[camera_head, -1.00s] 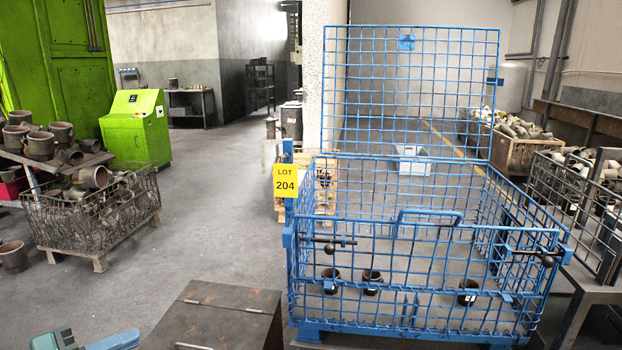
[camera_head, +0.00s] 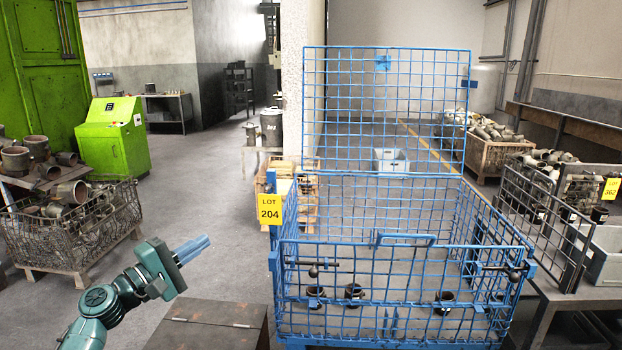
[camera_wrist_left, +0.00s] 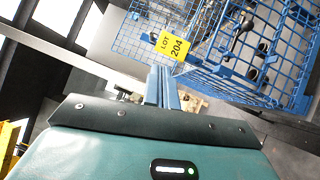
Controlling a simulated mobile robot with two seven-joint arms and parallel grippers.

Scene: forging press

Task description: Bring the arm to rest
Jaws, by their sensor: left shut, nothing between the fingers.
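My left gripper (camera_head: 191,249) is shut and empty, its blue fingers together, in the lower left of the head view. It is raised in free air to the left of the blue wire cage (camera_head: 400,242), apart from it. In the left wrist view the closed fingers (camera_wrist_left: 162,86) point toward the cage (camera_wrist_left: 215,68) and its yellow LOT 204 tag (camera_wrist_left: 172,46). My right gripper is in neither view.
A dark metal box (camera_head: 212,325) stands below the left gripper. A wire basket of parts (camera_head: 75,225) stands at left, near a green control cabinet (camera_head: 115,140). A grey bin (camera_head: 607,255) sits at right. The floor behind the gripper is clear.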

